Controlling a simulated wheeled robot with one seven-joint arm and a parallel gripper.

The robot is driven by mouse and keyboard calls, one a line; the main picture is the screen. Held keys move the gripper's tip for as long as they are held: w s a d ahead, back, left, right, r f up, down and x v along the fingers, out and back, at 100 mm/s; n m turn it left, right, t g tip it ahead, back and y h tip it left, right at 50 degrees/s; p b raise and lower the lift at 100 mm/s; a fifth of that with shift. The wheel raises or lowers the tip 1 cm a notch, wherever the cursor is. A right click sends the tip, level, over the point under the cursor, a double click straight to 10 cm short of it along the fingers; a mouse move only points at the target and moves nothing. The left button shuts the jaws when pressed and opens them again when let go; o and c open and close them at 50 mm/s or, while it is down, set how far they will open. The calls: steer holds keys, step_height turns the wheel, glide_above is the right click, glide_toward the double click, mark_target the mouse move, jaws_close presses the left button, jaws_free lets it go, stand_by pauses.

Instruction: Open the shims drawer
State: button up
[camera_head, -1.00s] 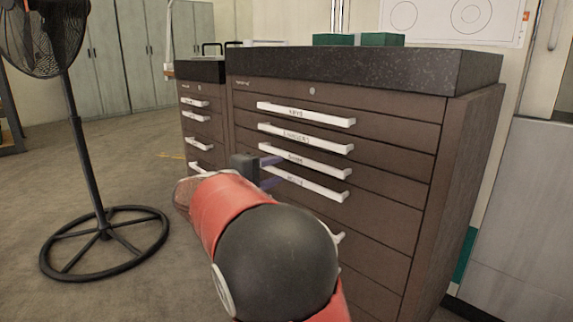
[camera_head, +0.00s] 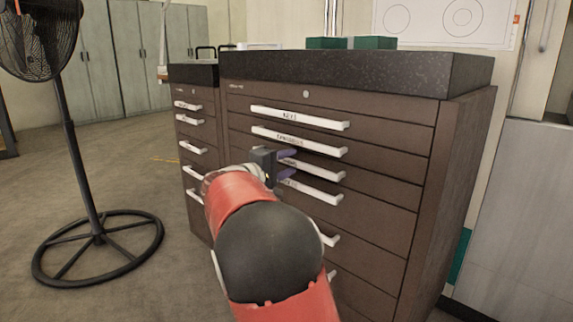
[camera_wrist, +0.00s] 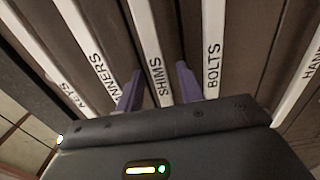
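The brown drawer cabinet (camera_head: 395,150) has a column of white bar handles. The shims handle (camera_head: 318,170) is third from the top, and the shims drawer looks shut. In the wrist view the handle labelled SHIMS (camera_wrist: 156,62) runs between the two purple fingers of my gripper (camera_wrist: 160,82). The fingers are apart, one on each side of the bar, with gaps visible. In the head view my gripper (camera_head: 288,163) is at the left part of this handle, one finger above and one below. Whether the fingertips touch the drawer front is unclear.
The handle labelled BOLTS (camera_wrist: 213,50) and the second handle (camera_wrist: 95,60) flank the fingers closely. A smaller cabinet (camera_head: 197,130) stands at left. A black pedestal fan (camera_head: 85,170) stands on open floor farther left. Green boxes (camera_head: 350,43) sit on the cabinet top.

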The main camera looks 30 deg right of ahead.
jaws_close()
